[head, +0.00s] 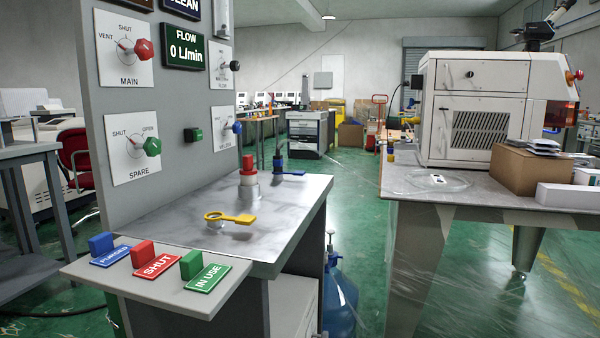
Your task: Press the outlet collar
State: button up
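The steel bench top (180,226) carries three fittings in front of the grey panel (175,90). One is an upright fitting with a red top (248,165) and a pale ring (249,179) below it. In front of it a yellow ring with a flat tab (230,217) sits over a short metal stub. Behind it stands a dark fitting with a blue tab (279,168). No label shows which of these bears the outlet collar, so I cannot tell. My gripper is not in view.
The panel holds a red MAIN knob (143,49), a green SPARE knob (152,147) and a FLOW display (186,53) reading 0 L/min. PURGED, SHUT and IN USE tags (205,277) lie on the front shelf. A machine table (410,190) stands right; green floor shows between.

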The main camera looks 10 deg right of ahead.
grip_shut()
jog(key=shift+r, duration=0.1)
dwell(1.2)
